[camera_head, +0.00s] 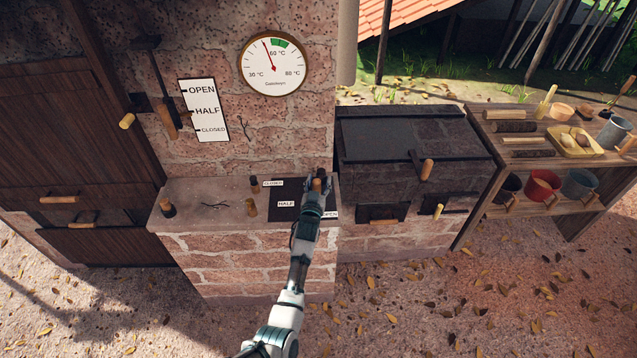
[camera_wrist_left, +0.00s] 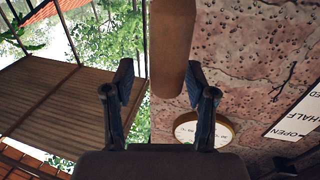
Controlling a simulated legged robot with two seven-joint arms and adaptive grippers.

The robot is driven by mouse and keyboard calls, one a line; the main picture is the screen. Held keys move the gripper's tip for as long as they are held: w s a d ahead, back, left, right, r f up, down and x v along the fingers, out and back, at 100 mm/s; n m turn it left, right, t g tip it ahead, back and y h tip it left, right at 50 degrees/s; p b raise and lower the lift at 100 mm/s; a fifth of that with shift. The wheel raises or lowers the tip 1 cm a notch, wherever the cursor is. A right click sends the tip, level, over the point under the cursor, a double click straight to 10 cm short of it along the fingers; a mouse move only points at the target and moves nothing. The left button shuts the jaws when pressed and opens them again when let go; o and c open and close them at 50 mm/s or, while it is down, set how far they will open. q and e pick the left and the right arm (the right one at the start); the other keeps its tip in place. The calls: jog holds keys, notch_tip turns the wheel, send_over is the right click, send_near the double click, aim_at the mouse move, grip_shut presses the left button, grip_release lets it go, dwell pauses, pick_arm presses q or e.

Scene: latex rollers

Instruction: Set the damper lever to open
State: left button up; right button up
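A black plate (camera_head: 284,213) with CLOSED, HALF and OPEN labels lies on the brick ledge. My left gripper (camera_head: 318,184) is over the plate's right side, near the OPEN label (camera_head: 330,214), and hides much of what is there. In the left wrist view, a wooden handle (camera_wrist_left: 172,45) reaches between its spread fingers (camera_wrist_left: 163,90), with a gap on the left side; a firm grip does not show. A second lever on the wall has a wooden handle (camera_head: 171,124) hanging near CLOSED on the white OPEN/HALF/CLOSED sign (camera_head: 205,110). Which lever is the damper is not labelled. My right gripper is out of view.
A round temperature gauge (camera_head: 275,63) hangs on the brick wall above the ledge. Small wooden knobs (camera_head: 251,207) stand on the ledge.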

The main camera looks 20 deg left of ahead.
pick_arm(q)
jog(key=s+d, duration=0.2)
jog(key=s, duration=0.9)
jog(key=shift+s, duration=0.4)
jog(key=shift+f, duration=0.2)
jog(key=s+d+f+m+g+h, duration=0.1)
jog(key=s+f+g, duration=0.35)
jog(key=f, duration=0.75)
jog(key=s+d+f+m+g+h, duration=0.1)
jog(key=s+f, duration=0.7)
jog(key=f, duration=0.3)
jog(key=s+d+f+m+g+h, duration=0.1)
jog(key=s+d+f+g, duration=0.15)
jog(key=s+f, duration=0.65)
jog(key=s+a+f+g, duration=0.1)
jog(key=s+f+g, duration=0.1)
jog(key=s+f, duration=0.4)
jog(key=s+a+f+g, duration=0.1)
jog(key=s+f+g, duration=0.2)
jog(key=s+f, duration=0.4)
jog(key=s+a+f+m+g, duration=0.1)
jog(key=s+f, duration=0.5)
jog(key=s, duration=0.8)
jog(key=shift+s+a+f+g, duration=0.2)
jog(key=shift+s+a+g, duration=0.25)
jog(key=shift+g, duration=0.75)
jog(key=shift+o, duration=0.3)
jog(key=shift+w+a, duration=0.1)
jog(key=shift+w, duration=0.05)
